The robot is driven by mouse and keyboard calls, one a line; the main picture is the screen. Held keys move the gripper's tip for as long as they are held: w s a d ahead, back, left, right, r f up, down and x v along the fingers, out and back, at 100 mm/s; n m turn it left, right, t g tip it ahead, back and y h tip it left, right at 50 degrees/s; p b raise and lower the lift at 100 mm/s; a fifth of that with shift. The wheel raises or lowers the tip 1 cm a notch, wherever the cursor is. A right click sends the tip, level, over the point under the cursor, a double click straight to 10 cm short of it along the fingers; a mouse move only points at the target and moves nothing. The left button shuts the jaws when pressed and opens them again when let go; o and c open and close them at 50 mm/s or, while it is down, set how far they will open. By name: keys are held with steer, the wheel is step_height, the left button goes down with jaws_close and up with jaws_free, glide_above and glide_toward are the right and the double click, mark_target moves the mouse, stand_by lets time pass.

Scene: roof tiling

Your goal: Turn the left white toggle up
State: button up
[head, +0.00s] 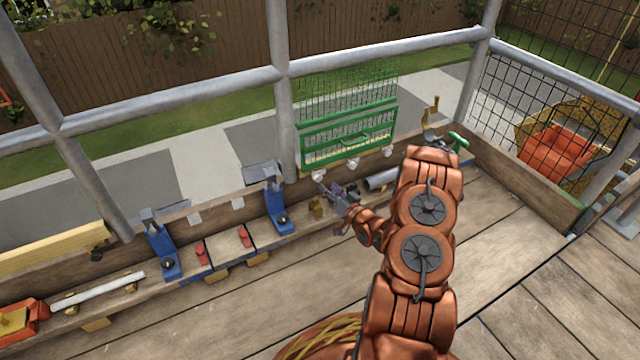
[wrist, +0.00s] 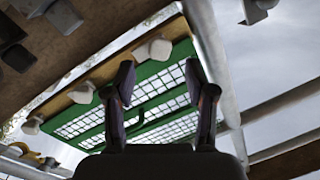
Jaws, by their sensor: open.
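A green framed mesh panel (head: 347,137) has a row of white toggles along its lower edge in the head view. The left white toggle (head: 319,177) is by the grey post, with the middle toggle (head: 353,164) and right toggle (head: 387,152) beside it. My gripper (head: 334,190) is just below and right of the left toggle. In the wrist view, my gripper (wrist: 160,68) is open, and the left toggle (wrist: 155,48) shows between and beyond the fingertips. No contact is visible. The other toggles (wrist: 82,92) (wrist: 32,125) lie farther left there. I cannot tell which way the left toggle points.
A grey post (head: 284,110) rises beside the panel. Blue clamps (head: 277,208) (head: 163,251) and red blocks (head: 244,236) stand along the ledge at left. A grey cylinder (head: 381,180) and green handle (head: 459,142) are to the right. The plank floor (head: 500,225) is clear.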

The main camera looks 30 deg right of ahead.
mark_target(319, 179)
steer(key=shift+w+a+b, duration=0.1)
steer(key=shift+w+b, duration=0.9)
steer(key=shift+w, duration=1.65)
jaws_close()
